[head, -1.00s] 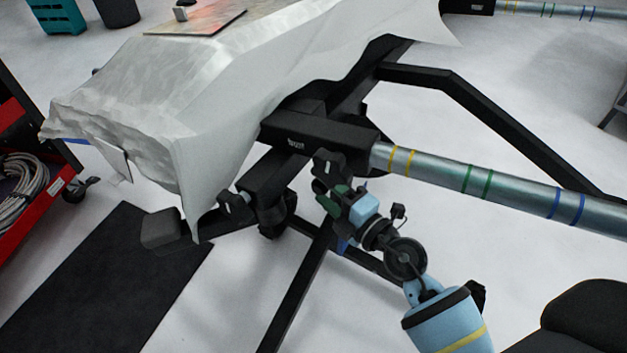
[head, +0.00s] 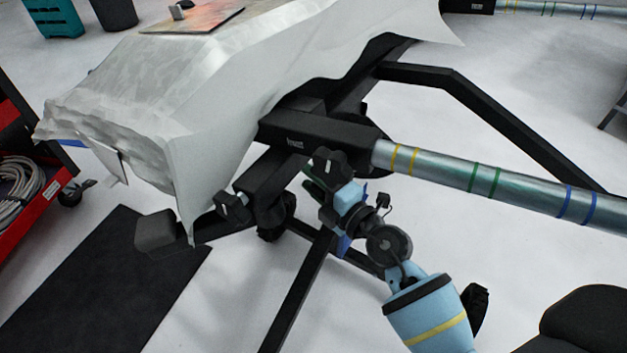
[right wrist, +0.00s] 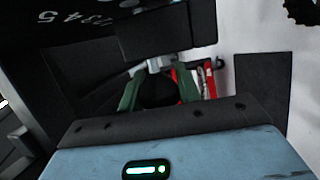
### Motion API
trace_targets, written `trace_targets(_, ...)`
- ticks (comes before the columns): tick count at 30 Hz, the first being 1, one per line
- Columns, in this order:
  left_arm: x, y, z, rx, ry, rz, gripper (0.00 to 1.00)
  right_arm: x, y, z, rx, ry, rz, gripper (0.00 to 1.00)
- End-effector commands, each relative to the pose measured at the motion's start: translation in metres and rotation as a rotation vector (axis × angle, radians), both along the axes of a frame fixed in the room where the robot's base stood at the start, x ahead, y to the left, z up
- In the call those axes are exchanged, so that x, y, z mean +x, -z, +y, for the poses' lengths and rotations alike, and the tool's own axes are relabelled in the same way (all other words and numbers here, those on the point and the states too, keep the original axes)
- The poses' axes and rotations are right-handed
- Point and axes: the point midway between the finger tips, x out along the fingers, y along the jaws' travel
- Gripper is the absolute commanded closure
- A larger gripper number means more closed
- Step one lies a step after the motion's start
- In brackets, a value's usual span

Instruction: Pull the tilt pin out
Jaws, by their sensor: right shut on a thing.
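The tilt pin (right wrist: 158,92) shows in the right wrist view as a dark rounded head between the green fingers of my right gripper (right wrist: 160,82), which is shut on it. A pale metal piece shows just behind the head. The pin's shaft is hidden. In the head view my right gripper (head: 313,181) is under the black frame beam, below and left of a black knob (head: 330,163); the pin itself cannot be made out there. My left gripper is not in view.
A black plate with white numbers (right wrist: 70,22) is close above the fingers in the wrist view. A silver tube with coloured bands (head: 480,182) runs right from the black beam (head: 310,130). A white-wrapped panel (head: 215,90) overhangs at the left.

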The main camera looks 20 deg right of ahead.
Motion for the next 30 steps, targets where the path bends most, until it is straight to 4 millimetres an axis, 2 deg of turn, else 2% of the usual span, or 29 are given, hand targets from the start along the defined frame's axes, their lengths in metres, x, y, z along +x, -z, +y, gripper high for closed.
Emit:
trace_targets(2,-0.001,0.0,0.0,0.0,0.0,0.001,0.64,0.0,0.0,0.0,0.0,0.0,0.001,1.0)
trace_targets(7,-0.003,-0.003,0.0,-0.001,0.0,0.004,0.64,-0.001,0.0,0.002,0.0,-0.001,0.001,1.0)
trace_targets(15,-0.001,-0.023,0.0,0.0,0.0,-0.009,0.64,-0.015,-0.002,0.021,0.003,-0.001,0.001,1.0)
trace_targets(26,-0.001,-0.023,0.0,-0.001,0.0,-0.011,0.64,-0.017,0.001,0.025,0.001,-0.005,0.004,1.0)
trace_targets(27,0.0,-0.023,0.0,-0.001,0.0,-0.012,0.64,-0.018,0.001,0.026,0.001,-0.005,0.004,0.61)
trace_targets(30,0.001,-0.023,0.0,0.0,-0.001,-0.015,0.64,-0.017,0.001,0.025,0.001,-0.004,0.003,0.48)
